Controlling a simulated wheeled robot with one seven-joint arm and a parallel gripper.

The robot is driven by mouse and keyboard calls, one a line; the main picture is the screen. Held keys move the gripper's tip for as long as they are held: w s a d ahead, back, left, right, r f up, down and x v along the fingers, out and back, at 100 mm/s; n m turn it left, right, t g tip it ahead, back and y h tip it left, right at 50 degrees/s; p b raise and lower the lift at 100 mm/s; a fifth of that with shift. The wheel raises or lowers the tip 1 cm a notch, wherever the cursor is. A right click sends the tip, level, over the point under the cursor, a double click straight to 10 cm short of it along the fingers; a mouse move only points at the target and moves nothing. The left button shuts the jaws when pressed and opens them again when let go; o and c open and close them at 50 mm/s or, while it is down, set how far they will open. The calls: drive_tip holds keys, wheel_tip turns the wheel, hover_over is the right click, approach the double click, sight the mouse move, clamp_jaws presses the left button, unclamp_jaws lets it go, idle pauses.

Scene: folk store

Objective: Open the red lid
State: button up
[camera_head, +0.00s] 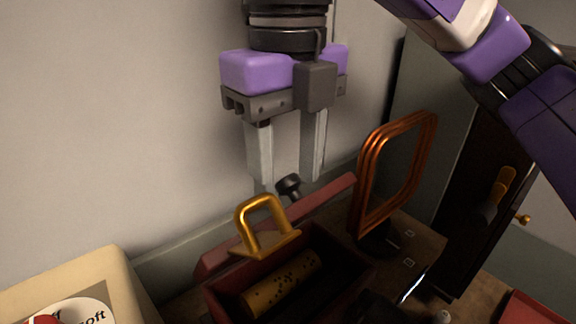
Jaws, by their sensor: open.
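A dark red box (345,262) stands below my gripper with its top open, and its inside shows. The red lid (328,196) appears as a tilted panel along the back of the box, seemingly raised. A gold handle (240,222) stands in front of the lid panel; how it is joined to the lid is not clear. A yellow speckled cylinder (282,284) lies inside the box. My gripper (287,184) points down with its two fingers apart and nothing visibly held. Its fingertips are near the lid's back side; contact cannot be told.
A copper-coloured rounded frame (366,180) stands right of the box. A cream-coloured object (75,284) is at the lower left. A dark cabinet door (462,215) with a gold knob (521,219) is at the right. The wall is close behind my gripper.

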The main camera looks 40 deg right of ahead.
drive_tip(key=shift+r, duration=3.9)
drive_tip(key=shift+s, duration=0.1)
